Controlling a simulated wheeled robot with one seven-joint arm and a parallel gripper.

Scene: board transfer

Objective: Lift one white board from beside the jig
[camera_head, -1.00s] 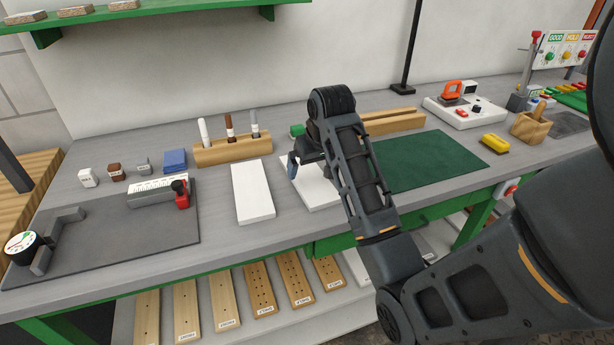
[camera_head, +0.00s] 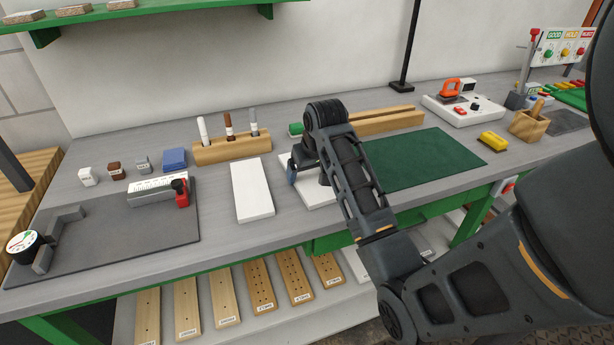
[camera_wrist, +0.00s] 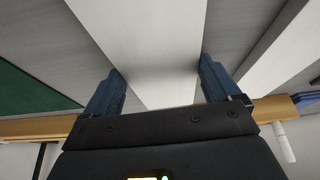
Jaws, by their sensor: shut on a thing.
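Two white boards lie on the grey bench. The left one (camera_head: 252,190) is flat and clear of my gripper, and its pale face shows at the right in the wrist view (camera_wrist: 285,50). The other board (camera_head: 316,192) is under my gripper (camera_head: 304,174), partly hidden by my arm. In the wrist view this board (camera_wrist: 150,40) runs between the two blue fingers of my gripper (camera_wrist: 160,75), which is shut on its sides. I cannot see a clear gap between it and the bench. A dark grey plate with stops and a dial gauge (camera_head: 90,240), perhaps the jig, is at the left.
A wooden holder with markers (camera_head: 232,151) and a wooden rail (camera_head: 385,122) stand behind the boards. A green mat (camera_head: 425,158) lies right of the held board. A red-handled clamp (camera_head: 181,195) is left of the other board. Drilled wooden boards lie on the lower shelf.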

